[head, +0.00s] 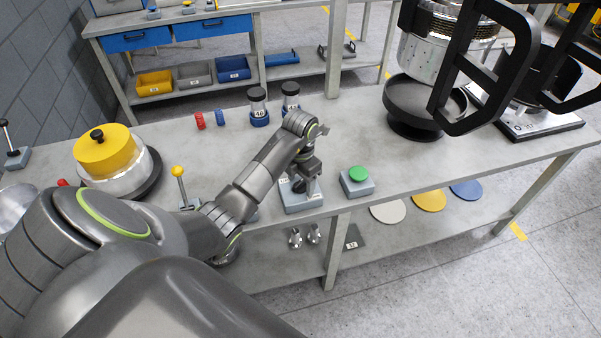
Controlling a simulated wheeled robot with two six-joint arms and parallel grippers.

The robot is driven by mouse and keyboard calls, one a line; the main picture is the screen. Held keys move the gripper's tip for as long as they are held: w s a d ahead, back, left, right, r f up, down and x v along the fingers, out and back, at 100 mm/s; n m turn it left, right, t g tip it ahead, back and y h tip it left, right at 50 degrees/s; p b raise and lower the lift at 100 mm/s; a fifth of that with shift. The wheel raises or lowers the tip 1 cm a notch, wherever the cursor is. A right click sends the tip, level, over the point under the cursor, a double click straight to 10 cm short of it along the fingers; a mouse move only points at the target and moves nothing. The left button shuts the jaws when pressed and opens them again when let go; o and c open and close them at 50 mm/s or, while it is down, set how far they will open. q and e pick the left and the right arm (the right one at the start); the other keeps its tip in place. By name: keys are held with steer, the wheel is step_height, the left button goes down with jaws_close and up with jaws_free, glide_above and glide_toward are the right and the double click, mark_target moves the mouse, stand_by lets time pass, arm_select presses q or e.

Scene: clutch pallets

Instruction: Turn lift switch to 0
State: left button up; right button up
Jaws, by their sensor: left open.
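The lift switch appears to be the dark knob on a small grey box (292,204) at the front edge of the bench. My left gripper (304,186) points down over this box, with its open fingers at or around the knob. The gripper hides much of the knob, so I cannot tell its position or whether the fingers touch it. My right gripper does not show.
A green button (357,174) on a grey box sits just right of the switch. A yellow-knobbed lever (178,172) stands to the left. A black round stand (415,128) and large black frames (490,70) occupy the right. The bench middle (345,125) is clear.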

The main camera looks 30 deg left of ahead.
mark_target(301, 181)
arm_select(q)
steer(key=shift+f, duration=0.1)
steer(key=c, duration=1)
steer(key=m, duration=0.6)
steer(key=shift+c, duration=0.2)
steer(key=o, duration=1)
steer(key=shift+o, duration=0.2)
step_height(301, 181, up, 3)
steer(key=shift+r+b, duration=0.1)
steer(key=shift+b, duration=0.25)
step_height(301, 181, up, 4)
steer(key=shift+p, duration=0.9)
step_height(301, 181, up, 10)
steer(key=p, duration=1)
steer(key=shift+r, duration=0.15)
